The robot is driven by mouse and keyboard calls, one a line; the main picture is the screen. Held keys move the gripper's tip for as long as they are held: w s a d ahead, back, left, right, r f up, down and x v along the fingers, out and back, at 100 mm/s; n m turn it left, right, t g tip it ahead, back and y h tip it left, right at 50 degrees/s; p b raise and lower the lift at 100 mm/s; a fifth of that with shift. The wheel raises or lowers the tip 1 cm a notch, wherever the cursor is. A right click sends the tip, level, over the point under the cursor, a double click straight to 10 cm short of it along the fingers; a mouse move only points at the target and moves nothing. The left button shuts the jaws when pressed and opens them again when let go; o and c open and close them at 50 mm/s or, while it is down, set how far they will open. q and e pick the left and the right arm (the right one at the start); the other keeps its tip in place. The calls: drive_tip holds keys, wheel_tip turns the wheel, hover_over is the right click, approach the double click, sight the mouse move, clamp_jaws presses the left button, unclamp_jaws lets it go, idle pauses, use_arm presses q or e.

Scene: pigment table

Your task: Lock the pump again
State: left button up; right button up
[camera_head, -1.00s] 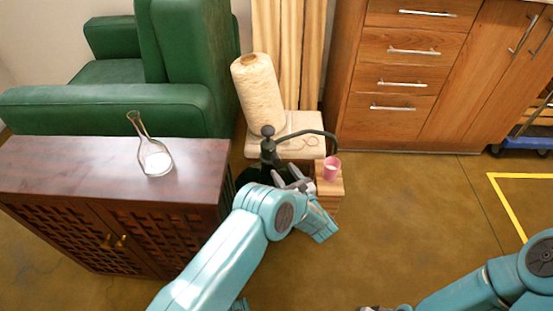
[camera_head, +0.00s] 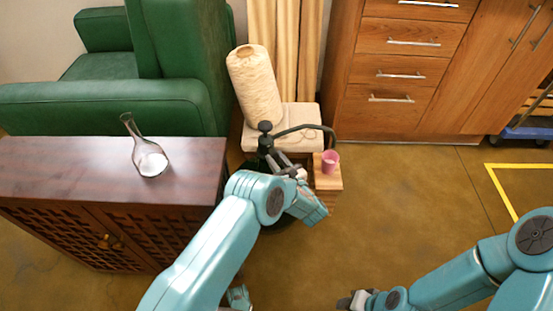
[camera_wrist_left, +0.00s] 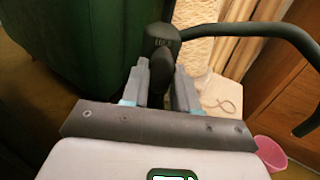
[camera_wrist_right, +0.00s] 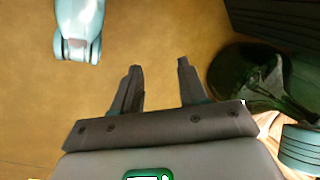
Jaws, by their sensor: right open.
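The black pump head (camera_head: 265,127) stands at the centre of the head view, its curved spout reaching right toward a pink cup (camera_head: 330,160). In the left wrist view the pump head (camera_wrist_left: 161,38) shows a small pale marking. My left gripper (camera_head: 273,158) is at the pump just below its top. Its two fingers (camera_wrist_left: 161,70) stand on either side of the dark part under the head; whether they touch it is unclear. My right gripper (camera_head: 345,302) is open and empty, low over the floor. In its own view the fingers (camera_wrist_right: 158,70) are apart, with the dark green pump vessel (camera_wrist_right: 228,68) to the right.
The pink cup stands on a small wooden block stand (camera_head: 328,182). A cream thread cone (camera_head: 255,85) stands on a pale block behind the pump. A dark cabinet (camera_head: 75,180) with a glass flask (camera_head: 150,160) is at left.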

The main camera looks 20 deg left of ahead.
use_arm(q)
clamp_jaws()
drive_tip(key=shift+f, duration=0.1)
drive_tip(key=n+b, duration=0.2)
drive_tip(key=b, duration=0.1)
drive_tip(key=shift+f+n, duration=0.15)
drive_tip(key=shift+n, duration=0.15)
drive_tip(key=n+b, duration=0.4)
drive_tip(key=shift+w+n, duration=0.1)
drive_tip(key=shift+n, duration=0.2)
drive_tip(key=shift+r+n+b, duration=0.2)
drive_tip(key=shift+n+b, duration=0.55)
drive_tip(key=shift+n, duration=0.15)
drive_tip(key=n, duration=0.2)
drive_tip(key=shift+r+n, duration=0.15)
drive_tip(key=shift+n, duration=0.25)
drive_tip(key=n, duration=0.6)
drive_tip(key=shift+r, duration=0.15)
use_arm(e)
drive_tip(key=w+d+f+t, duration=0.1)
drive_tip(key=w+f+t, duration=0.1)
drive_tip(key=w+f, duration=0.3)
wheel_tip(320, 180, down, 4)
drive_tip(key=shift+d+r+h, duration=0.2)
drive_tip(key=shift+d+h, duration=0.05)
drive_tip(key=shift+h, duration=0.05)
use_arm(q)
drive_tip(key=shift+w, duration=0.1)
